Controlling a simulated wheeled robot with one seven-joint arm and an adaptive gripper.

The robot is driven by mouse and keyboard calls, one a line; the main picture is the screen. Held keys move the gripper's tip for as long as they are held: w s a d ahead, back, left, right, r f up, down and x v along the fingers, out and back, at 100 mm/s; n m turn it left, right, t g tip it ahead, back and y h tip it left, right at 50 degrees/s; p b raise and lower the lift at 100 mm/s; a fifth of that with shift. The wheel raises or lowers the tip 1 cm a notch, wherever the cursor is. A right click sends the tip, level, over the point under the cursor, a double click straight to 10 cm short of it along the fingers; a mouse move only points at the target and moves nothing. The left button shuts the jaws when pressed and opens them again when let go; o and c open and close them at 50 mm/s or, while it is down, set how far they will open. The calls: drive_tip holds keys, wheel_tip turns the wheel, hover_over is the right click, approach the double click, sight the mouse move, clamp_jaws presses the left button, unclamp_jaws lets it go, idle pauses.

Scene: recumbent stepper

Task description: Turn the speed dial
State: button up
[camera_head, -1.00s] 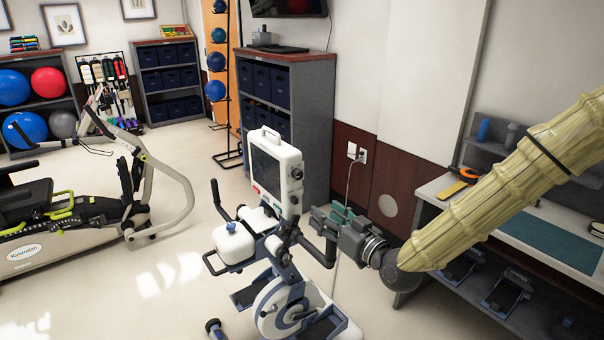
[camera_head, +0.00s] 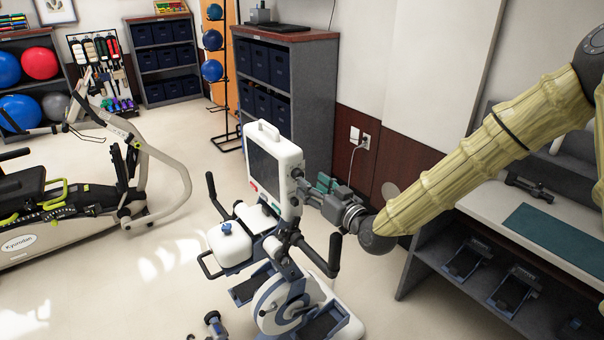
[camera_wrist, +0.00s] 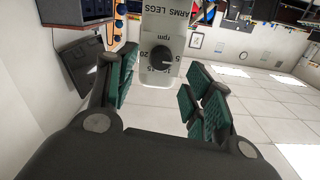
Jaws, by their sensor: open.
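The speed dial (camera_wrist: 160,57) is a dark round knob with a light pointer mark on a pale panel in the wrist view. Numbers and the upside-down word "rpm" surround it. The panel is the side of the white console (camera_head: 290,160) on the blue and white exercise machine. My gripper (camera_head: 314,190) is open at the console's right side. In the wrist view its green-padded fingers (camera_wrist: 164,84) stand left and right of the dial, with the dial seen through the gap. In the head view the gripper partly hides that side.
The machine's dark right handle (camera_head: 334,255) stands just below my gripper. A grey shelf unit (camera_head: 315,90) is behind the console. A desk with a teal mat (camera_head: 550,237) is at the right. A cable hangs from the wall outlet (camera_head: 360,138).

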sight(298, 175)
drive_tip(key=p+x, duration=0.1)
drive_tip(key=x, duration=0.4)
drive_tip(key=shift+p, duration=0.3)
drive_tip(key=shift+a, duration=0.1)
drive_tip(key=c, duration=1)
